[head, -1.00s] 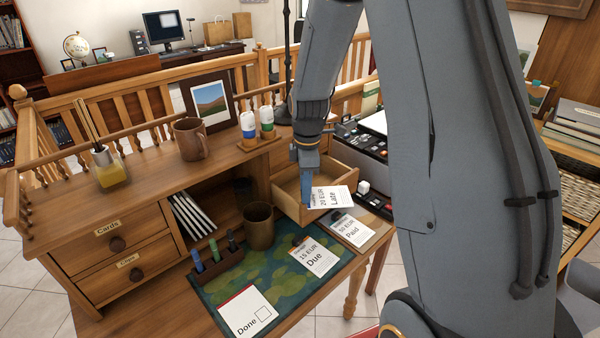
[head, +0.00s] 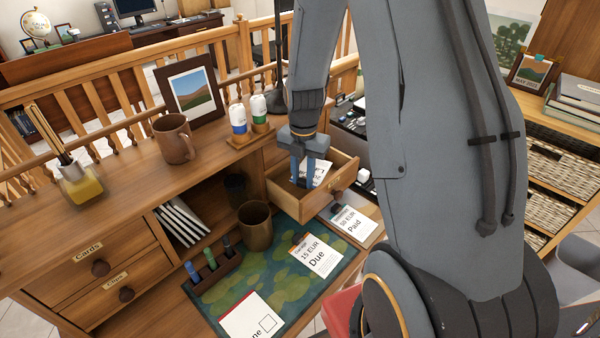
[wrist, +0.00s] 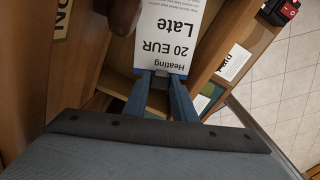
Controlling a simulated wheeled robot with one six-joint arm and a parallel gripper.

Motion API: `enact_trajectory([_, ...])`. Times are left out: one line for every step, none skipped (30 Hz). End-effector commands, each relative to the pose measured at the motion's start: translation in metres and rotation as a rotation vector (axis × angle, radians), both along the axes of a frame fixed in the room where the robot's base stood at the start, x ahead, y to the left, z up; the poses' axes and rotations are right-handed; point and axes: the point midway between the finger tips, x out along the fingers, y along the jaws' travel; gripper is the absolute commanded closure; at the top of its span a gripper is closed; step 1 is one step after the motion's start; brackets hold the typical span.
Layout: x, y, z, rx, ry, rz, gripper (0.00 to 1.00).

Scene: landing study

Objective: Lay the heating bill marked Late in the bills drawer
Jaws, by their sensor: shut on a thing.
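The heating bill is a white card that reads Heating, 20 EUR, Late in the wrist view (wrist: 172,30). In the head view the bill (head: 318,172) is partly hidden by my gripper. My gripper (head: 301,180) is shut on one edge of it; its fingers also show in the wrist view (wrist: 160,88). The bill is at the open drawer (head: 322,205), over or inside its opening. I cannot tell whether it touches the drawer floor. The drawer's own label is not readable.
A Due card (head: 317,255) lies on the green mat (head: 243,290) and a Paid card (head: 351,222) to its right. A brown cup (head: 255,228) stands left of the drawer. Two bottles (head: 248,115) stand on the shelf above.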

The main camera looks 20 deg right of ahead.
Motion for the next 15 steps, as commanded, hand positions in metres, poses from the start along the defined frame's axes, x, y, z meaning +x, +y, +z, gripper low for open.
enact_trajectory([-0.001, 0.000, -0.003, -0.001, 0.002, 0.009, 1.00])
enact_trajectory([-0.002, 0.000, -0.004, 0.000, 0.004, 0.013, 1.00])
enact_trajectory([-0.002, 0.000, -0.006, -0.001, 0.004, 0.016, 1.00])
enact_trajectory([-0.002, 0.000, -0.007, -0.001, 0.004, 0.017, 1.00])
enact_trajectory([-0.002, -0.001, -0.008, -0.001, 0.004, 0.017, 1.00])
enact_trajectory([-0.002, -0.001, -0.011, -0.001, 0.004, 0.016, 1.00])
enact_trajectory([-0.002, -0.001, -0.013, -0.001, 0.004, 0.016, 1.00])
enact_trajectory([-0.002, -0.001, -0.015, 0.000, 0.005, 0.015, 1.00])
enact_trajectory([-0.002, -0.001, -0.018, 0.000, 0.005, 0.015, 1.00])
enact_trajectory([-0.002, -0.001, -0.021, -0.001, 0.006, 0.015, 1.00])
enact_trajectory([-0.002, -0.001, -0.024, -0.001, 0.006, 0.015, 1.00])
enact_trajectory([-0.002, -0.001, -0.028, -0.001, 0.006, 0.014, 1.00])
enact_trajectory([-0.002, -0.001, -0.031, 0.000, 0.005, 0.014, 1.00])
enact_trajectory([-0.002, -0.001, -0.034, 0.000, 0.005, 0.014, 1.00])
enact_trajectory([-0.002, -0.001, -0.039, -0.001, 0.004, 0.014, 1.00])
